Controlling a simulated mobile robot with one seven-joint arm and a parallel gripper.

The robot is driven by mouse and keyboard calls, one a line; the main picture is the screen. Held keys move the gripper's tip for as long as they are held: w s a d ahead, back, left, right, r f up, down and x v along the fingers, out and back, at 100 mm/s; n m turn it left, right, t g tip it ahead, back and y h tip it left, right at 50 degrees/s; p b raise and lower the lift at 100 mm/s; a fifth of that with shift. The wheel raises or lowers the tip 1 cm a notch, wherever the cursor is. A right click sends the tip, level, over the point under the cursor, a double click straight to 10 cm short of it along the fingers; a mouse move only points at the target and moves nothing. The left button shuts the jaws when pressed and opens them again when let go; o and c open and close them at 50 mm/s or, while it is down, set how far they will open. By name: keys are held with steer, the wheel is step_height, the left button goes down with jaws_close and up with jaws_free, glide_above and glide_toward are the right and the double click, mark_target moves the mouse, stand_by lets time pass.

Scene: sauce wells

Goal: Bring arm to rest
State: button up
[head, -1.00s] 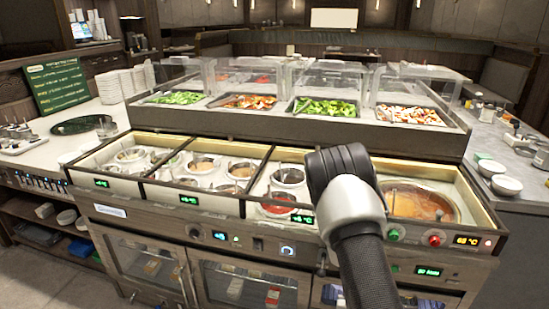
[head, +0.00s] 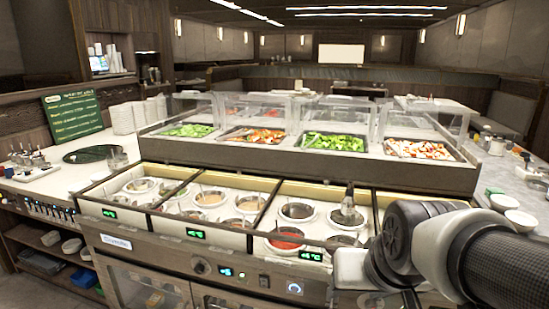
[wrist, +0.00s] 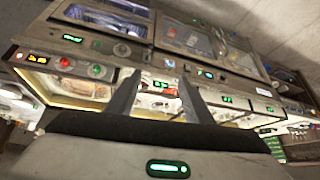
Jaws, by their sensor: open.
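My gripper (wrist: 161,78) shows in the wrist view as two dark fingers standing apart with nothing held between them. They point toward the front of the sauce-well counter, which appears turned over in that view. In the head view my arm (head: 420,250) bends across the lower right, in front of the counter's right end. The gripper itself cannot be made out there. The arm hides the right-hand well and its controls.
Sauce wells hold round pots, one with red sauce (head: 286,238). A utensil (head: 348,203) stands up at one pot. Behind is a raised salad bar (head: 300,158) with clear guards. White bowls (head: 504,201) sit on the right counter. A green menu board (head: 73,116) stands at left.

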steer(key=s+r, duration=0.3)
steer(key=s, duration=0.4)
step_height(320, 180, up, 15)
steer(key=p, duration=1.5)
steer(key=shift+n+g, duration=0.4)
